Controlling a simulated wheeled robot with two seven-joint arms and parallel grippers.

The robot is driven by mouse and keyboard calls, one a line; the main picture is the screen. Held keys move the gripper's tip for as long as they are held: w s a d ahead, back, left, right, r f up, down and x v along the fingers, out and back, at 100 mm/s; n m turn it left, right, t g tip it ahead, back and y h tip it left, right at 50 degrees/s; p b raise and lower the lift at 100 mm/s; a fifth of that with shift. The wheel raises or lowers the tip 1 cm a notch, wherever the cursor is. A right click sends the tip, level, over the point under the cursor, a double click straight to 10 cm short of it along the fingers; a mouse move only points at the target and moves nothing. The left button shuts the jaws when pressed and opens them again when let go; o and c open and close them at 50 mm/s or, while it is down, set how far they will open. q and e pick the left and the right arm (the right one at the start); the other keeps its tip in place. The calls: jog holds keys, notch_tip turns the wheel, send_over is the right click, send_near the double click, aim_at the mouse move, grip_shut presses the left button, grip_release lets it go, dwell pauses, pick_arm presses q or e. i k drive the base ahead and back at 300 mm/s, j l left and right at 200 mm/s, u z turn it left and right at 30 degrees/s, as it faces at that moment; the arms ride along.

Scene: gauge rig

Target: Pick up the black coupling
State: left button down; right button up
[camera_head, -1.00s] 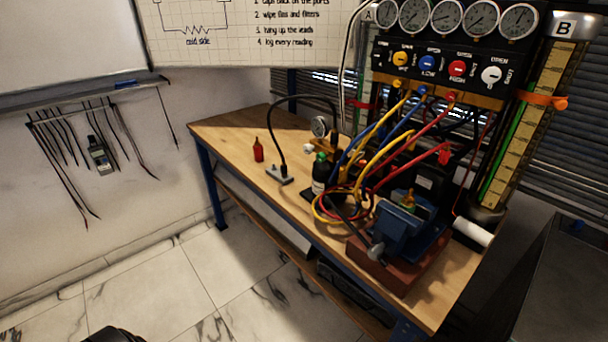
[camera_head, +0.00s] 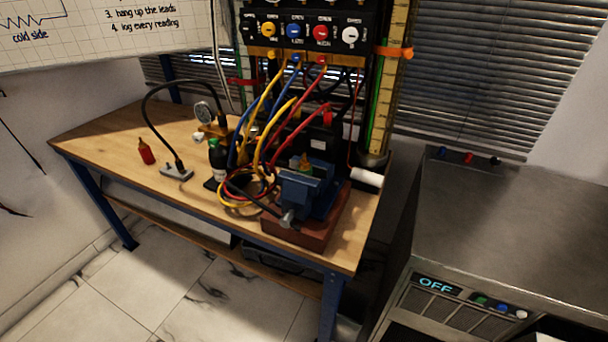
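A small black piece (camera_head: 495,162), which may be the black coupling, sits at the back edge of the grey metal cabinet top (camera_head: 520,220) on the right. A small red piece (camera_head: 468,158) and a small dark blue piece (camera_head: 441,152) sit in a row to its left. They are too small to make out in detail. Neither of my grippers shows in the head view.
A wooden bench (camera_head: 100,135) carries a blue vise (camera_head: 305,190), coiled hoses, a dark bottle (camera_head: 217,160), a small red bottle (camera_head: 146,152) and a gauge (camera_head: 203,112). A valve panel (camera_head: 300,30) stands behind. The cabinet top's middle is clear.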

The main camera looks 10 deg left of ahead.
aim_at(177, 162)
jog(key=i+j+z, duration=0.15)
jog(key=j, duration=0.7)
jog(key=j+z, duration=0.1)
jog(key=j, duration=0.75)
jog(key=i, duration=0.05)
